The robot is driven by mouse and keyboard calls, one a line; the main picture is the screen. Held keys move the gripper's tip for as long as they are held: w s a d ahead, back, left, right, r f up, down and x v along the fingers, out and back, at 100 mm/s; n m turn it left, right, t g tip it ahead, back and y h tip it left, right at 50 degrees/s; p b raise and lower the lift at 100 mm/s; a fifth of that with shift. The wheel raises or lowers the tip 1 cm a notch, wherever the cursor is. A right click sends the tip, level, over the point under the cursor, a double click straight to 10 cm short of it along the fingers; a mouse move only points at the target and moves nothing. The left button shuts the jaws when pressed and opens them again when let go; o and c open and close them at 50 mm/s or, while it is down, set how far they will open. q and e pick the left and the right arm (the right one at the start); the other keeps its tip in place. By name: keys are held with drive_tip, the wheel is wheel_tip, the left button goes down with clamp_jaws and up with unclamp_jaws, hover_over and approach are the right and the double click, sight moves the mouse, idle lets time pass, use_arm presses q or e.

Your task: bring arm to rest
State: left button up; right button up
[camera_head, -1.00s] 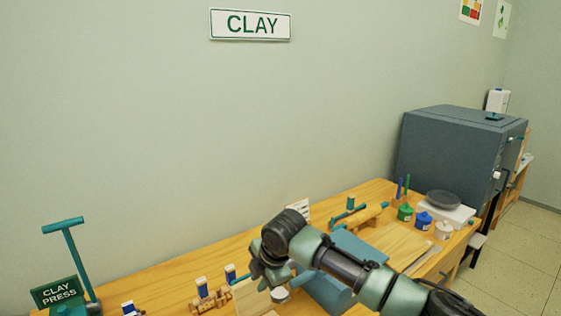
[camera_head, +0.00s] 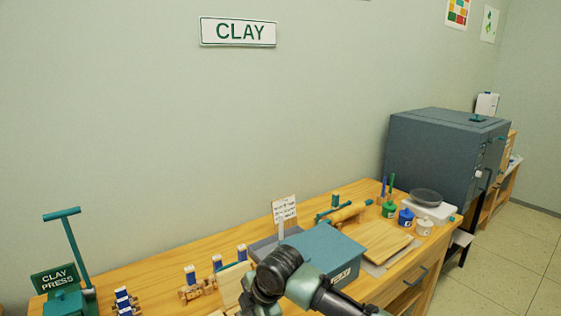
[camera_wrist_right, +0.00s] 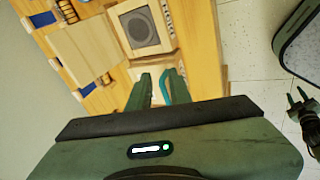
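My right arm (camera_head: 305,287) comes in from the bottom right of the head view, its dark joint low in front of the table. Its gripper is cut off or hidden there. In the right wrist view my right gripper (camera_wrist_right: 160,90) points down over the table's front part, its two fingers apart with a narrow gap and nothing clearly held. A teal curved handle shows beside the right-hand finger. A dark two-pronged gripper at the right edge of the right wrist view looks like my left gripper (camera_wrist_right: 297,97), prongs apart, away from the table. My left arm is not in the head view.
The wooden table (camera_head: 150,268) holds a teal box (camera_head: 325,245), a clay press (camera_head: 68,300), wooden boards (camera_head: 378,243), paint jars (camera_head: 406,217) and a small sign (camera_head: 284,210). A grey kiln-like cabinet (camera_head: 440,150) stands at the right. Open tiled floor (camera_head: 510,260) lies beyond the table's front.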

drive_tip(key=s+d+f+m+y, duration=0.1)
drive_tip(key=s+f+m, duration=0.25)
drive_tip(key=s, duration=0.35)
drive_tip(key=s+d+f+m+y, duration=0.1)
drive_tip(key=s+f+m, duration=0.25)
drive_tip(key=s, duration=0.35)
drive_tip(key=s+d+f+m+h, duration=0.25)
drive_tip(key=s+d+m, duration=0.45)
drive_tip(key=s+d, duration=0.45)
drive_tip(key=s+d+f+m+h, duration=0.1)
drive_tip(key=s+d+m+h, duration=0.2)
drive_tip(key=s+d+m, duration=0.9)
wheel_tip(320, 180, down, 26)
drive_tip(key=w+d+n+g, duration=0.1)
drive_tip(key=d+n, duration=0.2)
drive_tip(key=n, duration=0.1)
drive_tip(key=s+d+f+g, duration=0.1)
drive_tip(key=s+d+f, duration=0.2)
drive_tip(key=s+f, duration=1.3)
drive_tip(key=shift+s+n, duration=0.3)
drive_tip(key=shift+h, duration=0.25)
